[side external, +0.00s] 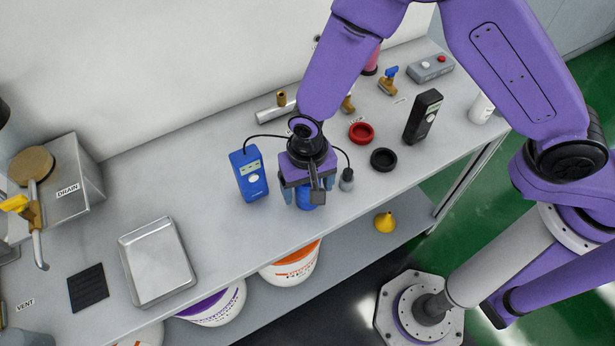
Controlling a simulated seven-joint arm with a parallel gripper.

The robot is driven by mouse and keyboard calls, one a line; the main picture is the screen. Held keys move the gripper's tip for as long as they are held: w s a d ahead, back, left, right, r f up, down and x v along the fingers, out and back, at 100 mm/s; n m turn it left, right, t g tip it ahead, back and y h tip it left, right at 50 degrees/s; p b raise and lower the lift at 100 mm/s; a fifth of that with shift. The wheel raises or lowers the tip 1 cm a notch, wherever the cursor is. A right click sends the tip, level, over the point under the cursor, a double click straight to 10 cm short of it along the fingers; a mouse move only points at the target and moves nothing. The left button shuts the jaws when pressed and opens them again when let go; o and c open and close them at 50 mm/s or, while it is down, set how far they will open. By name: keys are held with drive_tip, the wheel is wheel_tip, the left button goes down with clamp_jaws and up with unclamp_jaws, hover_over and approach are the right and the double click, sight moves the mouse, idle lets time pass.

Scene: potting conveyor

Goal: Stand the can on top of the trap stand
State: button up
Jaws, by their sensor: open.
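My gripper (308,187) points down over the front middle of the bench, with its jaws open. A blue object (306,199), perhaps the can, shows directly below and between the jaws. Most of it is hidden by my gripper, so I cannot tell its full shape or whether the jaws touch it. No thing is clearly marked as the trap stand. A grey box labelled DRAIN (72,190) with a round tan top (31,166) stands at the far left, apart from my gripper.
A metal tray (187,276) sits left; bench between is clear.

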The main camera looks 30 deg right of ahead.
wheel_tip(320, 180, up, 12)
drive_tip(key=shift+r, duration=0.1)
idle(0.5)
drive_tip(key=shift+d+r, duration=0.1)
drive_tip(key=shift+d+r, duration=0.2)
drive_tip(key=s+d+r+n, duration=0.3)
drive_tip(key=s+d+n, duration=0.1)
drive_tip(key=d, duration=0.5)
drive_tip(key=s+d+r+n, duration=0.3)
drive_tip(key=s+d+n, duration=0.2)
drive_tip(key=s+d, duration=0.2)
drive_tip(key=s+d+r+n, duration=0.3)
drive_tip(key=s+d+n, duration=0.2)
drive_tip(key=d, duration=0.7)
drive_tip(key=shift+s, duration=0.35)
idle(0.6)
